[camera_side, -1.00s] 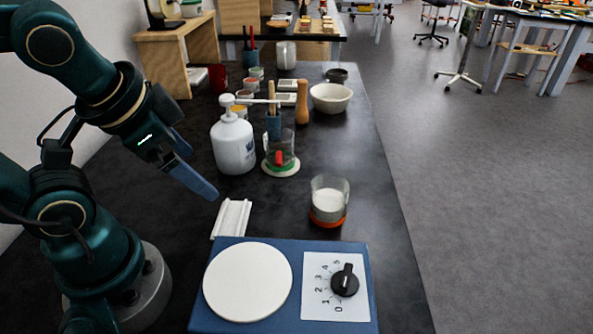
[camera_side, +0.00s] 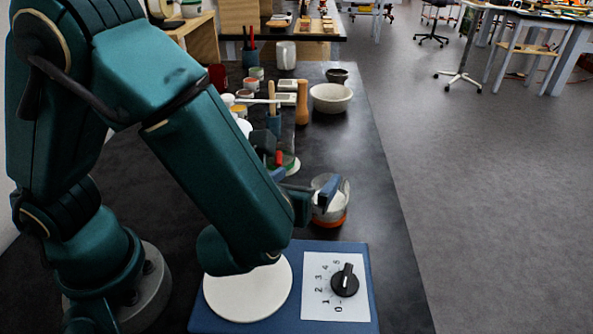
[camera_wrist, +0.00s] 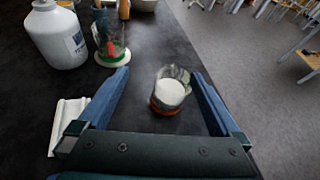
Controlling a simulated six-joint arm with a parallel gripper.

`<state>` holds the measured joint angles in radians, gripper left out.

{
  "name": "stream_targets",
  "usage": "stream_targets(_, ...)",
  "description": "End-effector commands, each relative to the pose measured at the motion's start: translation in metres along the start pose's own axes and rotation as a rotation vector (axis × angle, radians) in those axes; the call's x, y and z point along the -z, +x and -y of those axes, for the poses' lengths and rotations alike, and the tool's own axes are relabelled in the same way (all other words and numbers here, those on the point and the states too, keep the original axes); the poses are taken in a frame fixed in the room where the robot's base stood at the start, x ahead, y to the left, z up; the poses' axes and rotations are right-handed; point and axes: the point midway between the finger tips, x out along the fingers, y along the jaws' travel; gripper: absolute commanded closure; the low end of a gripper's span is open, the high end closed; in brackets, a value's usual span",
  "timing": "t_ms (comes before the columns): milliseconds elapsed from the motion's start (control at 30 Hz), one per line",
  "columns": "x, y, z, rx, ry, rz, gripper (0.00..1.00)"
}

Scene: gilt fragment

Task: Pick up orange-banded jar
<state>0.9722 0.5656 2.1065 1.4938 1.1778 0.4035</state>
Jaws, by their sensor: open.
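The orange-banded jar (camera_side: 331,208) is a clear glass with white contents and an orange band at its base. It stands upright on the dark bench behind the hotplate. In the wrist view the jar (camera_wrist: 170,92) shows between the two blue fingers, beyond my gripper (camera_wrist: 158,95), with dark bench visible on both sides of it. In the side view my gripper (camera_side: 305,190) is at the jar, one finger crossing in front of the glass. My gripper is open and holds nothing. My arm hides part of the bench and the hotplate's left side.
A blue hotplate (camera_side: 298,312) with a white disc and dial stands in front. A white bottle (camera_wrist: 56,36), a green-banded jar (camera_wrist: 111,48) and a white ridged holder (camera_wrist: 66,122) are to the left. A white bowl (camera_side: 331,97) stands farther back. Bench right of the jar is clear.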

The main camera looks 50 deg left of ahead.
Motion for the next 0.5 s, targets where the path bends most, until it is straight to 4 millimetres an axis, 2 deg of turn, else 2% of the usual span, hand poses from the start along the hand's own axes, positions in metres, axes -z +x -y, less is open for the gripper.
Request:
stream_targets(33, 0.013, -0.005, 0.007, 0.032, 0.057, -0.004, 0.00)
stream_targets(100, 0.026, -0.010, 0.011, 0.056, 0.107, -0.009, 0.00)
stream_targets(233, 0.035, -0.013, 0.015, 0.078, 0.142, -0.012, 0.00)
stream_targets(333, 0.035, -0.003, 0.016, 0.078, 0.141, -0.013, 0.00)
stream_targets(500, 0.036, 0.026, 0.017, 0.074, 0.138, -0.014, 0.00)
